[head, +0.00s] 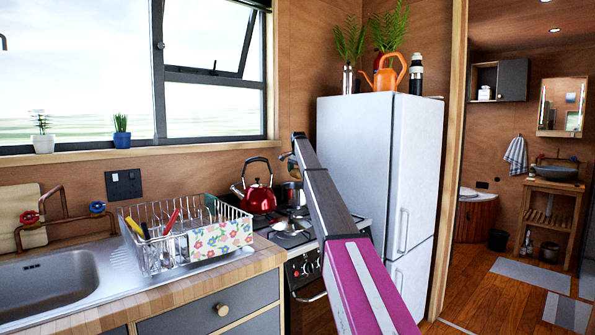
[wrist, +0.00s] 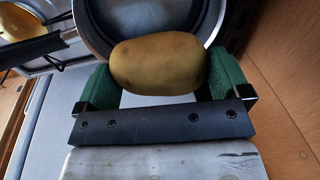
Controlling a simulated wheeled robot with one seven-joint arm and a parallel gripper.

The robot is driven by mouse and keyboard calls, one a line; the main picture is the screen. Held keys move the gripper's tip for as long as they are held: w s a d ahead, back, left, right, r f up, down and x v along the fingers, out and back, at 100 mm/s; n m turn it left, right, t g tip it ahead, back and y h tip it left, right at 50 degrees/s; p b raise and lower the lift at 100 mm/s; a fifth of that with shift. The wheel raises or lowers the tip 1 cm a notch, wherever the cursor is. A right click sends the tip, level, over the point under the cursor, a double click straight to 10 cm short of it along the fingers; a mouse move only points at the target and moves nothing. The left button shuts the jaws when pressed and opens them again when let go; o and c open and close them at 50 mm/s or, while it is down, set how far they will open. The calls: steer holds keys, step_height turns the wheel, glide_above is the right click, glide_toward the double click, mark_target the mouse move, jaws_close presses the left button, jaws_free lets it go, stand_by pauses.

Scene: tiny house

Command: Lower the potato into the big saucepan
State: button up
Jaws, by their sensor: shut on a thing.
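The potato (wrist: 158,63) is yellow-brown and sits between the two green fingers of my gripper (wrist: 158,80) in the wrist view. The gripper is shut on it. A round grey metal pan, likely the big saucepan (wrist: 94,30), shows behind the potato, its opening partly covered by it. The potato overlaps the near side of this pan in the picture; its height above the rim is hard to tell. In the head view a steel pot (head: 291,193) stands on the stove, partly hidden by my arm. The gripper and potato cannot be made out clearly there.
A red kettle (head: 258,193) stands on the stove beside the pot. A smaller pan (head: 292,229) lies on the front of the hob. A dish rack (head: 185,235) stands on the counter to the left. The white fridge (head: 383,170) rises just right of the stove.

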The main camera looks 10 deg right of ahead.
steer(key=shift+f, duration=3.8)
steer(key=shift+f, duration=2.5)
steer(key=o, duration=0.6)
